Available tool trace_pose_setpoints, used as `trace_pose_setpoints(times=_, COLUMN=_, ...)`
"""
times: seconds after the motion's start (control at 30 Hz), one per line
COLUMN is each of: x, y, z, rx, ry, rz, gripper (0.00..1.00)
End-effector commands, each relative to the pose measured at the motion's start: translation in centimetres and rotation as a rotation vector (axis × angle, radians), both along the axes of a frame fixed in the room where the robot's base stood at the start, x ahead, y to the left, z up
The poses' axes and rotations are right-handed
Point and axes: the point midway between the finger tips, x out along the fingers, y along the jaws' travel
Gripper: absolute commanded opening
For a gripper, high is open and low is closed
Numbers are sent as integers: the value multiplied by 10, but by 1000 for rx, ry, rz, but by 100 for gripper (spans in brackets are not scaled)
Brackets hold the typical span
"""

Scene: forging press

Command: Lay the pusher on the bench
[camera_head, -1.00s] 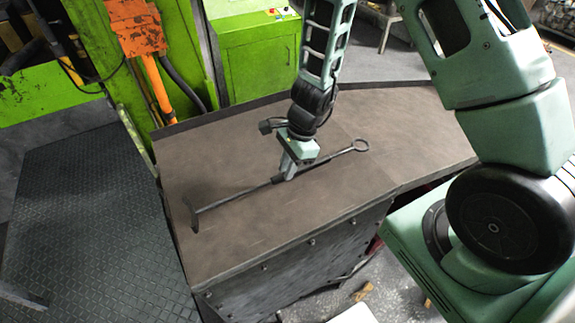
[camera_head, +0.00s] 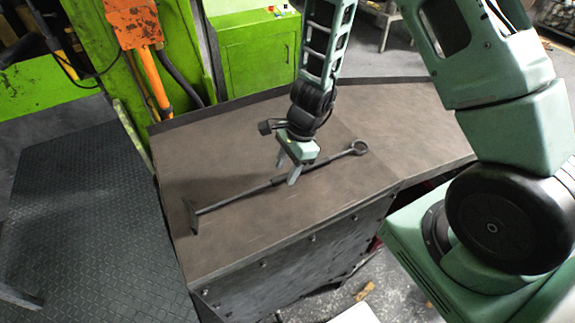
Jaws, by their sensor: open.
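The pusher (camera_head: 236,196) is a long dark rod with a ring at its right end and a flat crosspiece at its left end. It lies on the brown top of the bench (camera_head: 408,130), slanting from lower left to upper right. My gripper (camera_head: 286,174) is over the middle of the rod, its two fingers spread apart, one on each side of the rod in the picture. The fingers hold nothing. I cannot tell exactly how high the fingertips are above the bench top.
A low dark rim runs along the bench's back edge. Behind it stand a bright green cabinet (camera_head: 259,58) and green press frame with an orange cylinder (camera_head: 153,80). Dark tread plate (camera_head: 95,215) covers the floor at left. The bench top around the pusher is clear.

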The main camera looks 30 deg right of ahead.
Motion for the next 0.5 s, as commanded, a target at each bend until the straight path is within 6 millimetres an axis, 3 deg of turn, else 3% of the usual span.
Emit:
trace_pose_setpoints(times=0.17, x=1, y=-3, z=10, rx=-1, ry=-3, rz=1, gripper=43)
trace_pose_setpoints(times=0.5, x=1, y=-23, z=79, rx=-1, ry=-7, rz=1, gripper=43)
